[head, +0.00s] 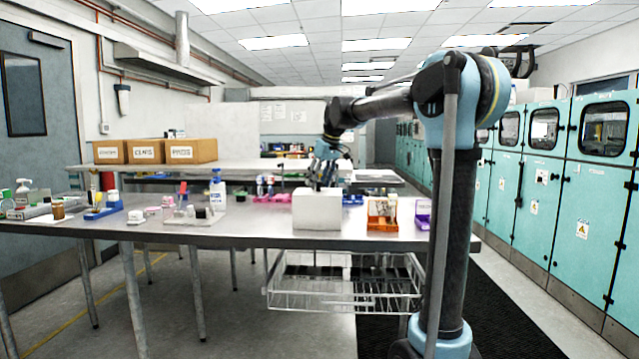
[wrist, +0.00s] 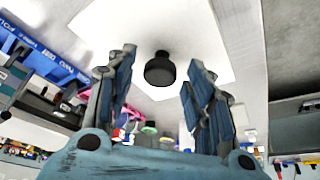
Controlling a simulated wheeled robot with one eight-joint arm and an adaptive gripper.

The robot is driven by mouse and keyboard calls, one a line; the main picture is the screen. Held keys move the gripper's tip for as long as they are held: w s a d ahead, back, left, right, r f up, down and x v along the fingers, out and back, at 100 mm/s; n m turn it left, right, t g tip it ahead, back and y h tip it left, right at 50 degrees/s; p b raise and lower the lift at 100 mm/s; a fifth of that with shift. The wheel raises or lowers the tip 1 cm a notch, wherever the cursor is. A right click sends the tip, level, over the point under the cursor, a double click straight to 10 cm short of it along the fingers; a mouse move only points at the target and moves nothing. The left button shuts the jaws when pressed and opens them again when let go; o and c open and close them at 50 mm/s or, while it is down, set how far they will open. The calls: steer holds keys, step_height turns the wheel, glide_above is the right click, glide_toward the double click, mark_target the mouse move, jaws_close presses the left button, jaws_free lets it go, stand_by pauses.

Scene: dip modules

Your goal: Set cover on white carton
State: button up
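The white carton (head: 317,212) stands near the front edge of the metal table in the head view. In the wrist view a flat white panel (wrist: 205,50), apparently the cover, carries a dark round knob (wrist: 160,70). I cannot make out the cover apart from the carton in the head view, or tell how it sits. My gripper (head: 319,184) is just above the carton, pointing down. In the wrist view my gripper (wrist: 157,88) is open, with its blue fingers on either side of the knob and gaps showing between them and it.
An orange tray (head: 382,214) stands right of the carton and a purple bin (head: 423,214) beyond it. A pink rack (head: 271,197) is to the left. Bare tabletop (head: 262,226) lies left of the carton.

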steer(key=shift+r, duration=0.15)
steer(key=v, duration=1.2)
steer(key=s+d+f+m+h, duration=0.1)
steer(key=s+d+f+m, duration=0.1)
steer(key=s+d+f, duration=0.6)
steer(key=s+d+f+m+h, duration=0.1)
steer(key=s+d+f+m, duration=0.1)
steer(key=s+d+f, duration=0.65)
steer(key=s+d+f+m, duration=0.2)
steer(key=s+f, duration=0.8)
steer(key=f, duration=0.3)
steer(key=s+d+f+m+g+h, duration=0.1)
steer(key=s+d+f+m, duration=0.1)
steer(key=s+f, duration=0.9)
step_height(320, 180, down, 3)
steer(key=shift+d+r, duration=0.1)
steer(key=shift+d, duration=0.15)
